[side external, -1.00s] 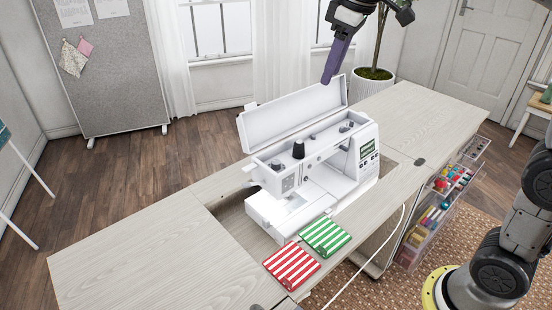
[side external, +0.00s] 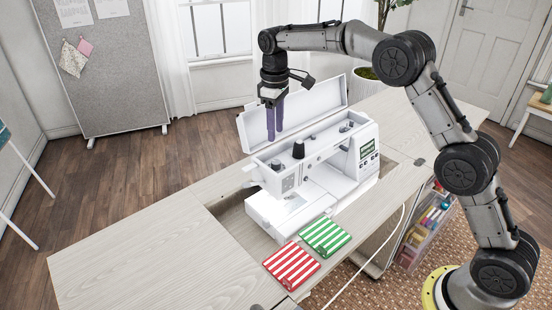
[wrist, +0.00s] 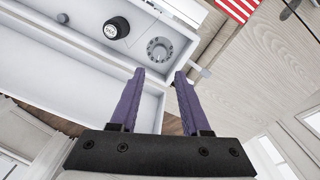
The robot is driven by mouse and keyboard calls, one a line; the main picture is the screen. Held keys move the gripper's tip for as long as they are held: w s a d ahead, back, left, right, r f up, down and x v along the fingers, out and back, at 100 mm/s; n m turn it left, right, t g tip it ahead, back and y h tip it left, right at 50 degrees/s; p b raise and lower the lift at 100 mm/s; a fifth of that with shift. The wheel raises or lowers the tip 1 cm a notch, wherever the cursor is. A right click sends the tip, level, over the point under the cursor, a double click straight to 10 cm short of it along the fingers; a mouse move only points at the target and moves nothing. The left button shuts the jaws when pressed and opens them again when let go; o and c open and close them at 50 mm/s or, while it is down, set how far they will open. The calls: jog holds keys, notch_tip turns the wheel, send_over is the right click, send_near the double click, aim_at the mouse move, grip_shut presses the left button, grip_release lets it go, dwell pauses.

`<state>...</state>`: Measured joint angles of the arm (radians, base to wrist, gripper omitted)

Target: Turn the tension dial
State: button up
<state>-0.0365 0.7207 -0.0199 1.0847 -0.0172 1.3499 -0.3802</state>
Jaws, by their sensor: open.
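The white sewing machine (side external: 318,163) stands in the cabinet's cut-out with its long lid (side external: 312,106) open. A grey round dial with a marked ring (wrist: 159,49), likely the tension dial, is on the machine's top near its left end; it shows small in the side view (side external: 276,164). A black knob-like piece (wrist: 116,28) stands beside it, also in the side view (side external: 298,149). My gripper (side external: 275,136) points down above the machine's left end. Its purple fingers are open and empty in the wrist view (wrist: 159,73), with the dial beyond the gap, apart from them.
The raised lid stands close behind my fingers. A red-striped cloth (side external: 291,265) and a green-striped cloth (side external: 325,237) lie on the cabinet in front of the machine. The cabinet top at left (side external: 140,255) is clear.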

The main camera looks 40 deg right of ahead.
aim_at(276, 162)
notch_tip(276, 162, down, 10)
jog(key=shift+d+f, duration=0.15)
jog(key=shift+f, duration=0.1)
jog(key=shift+c, duration=0.4)
grip_shut()
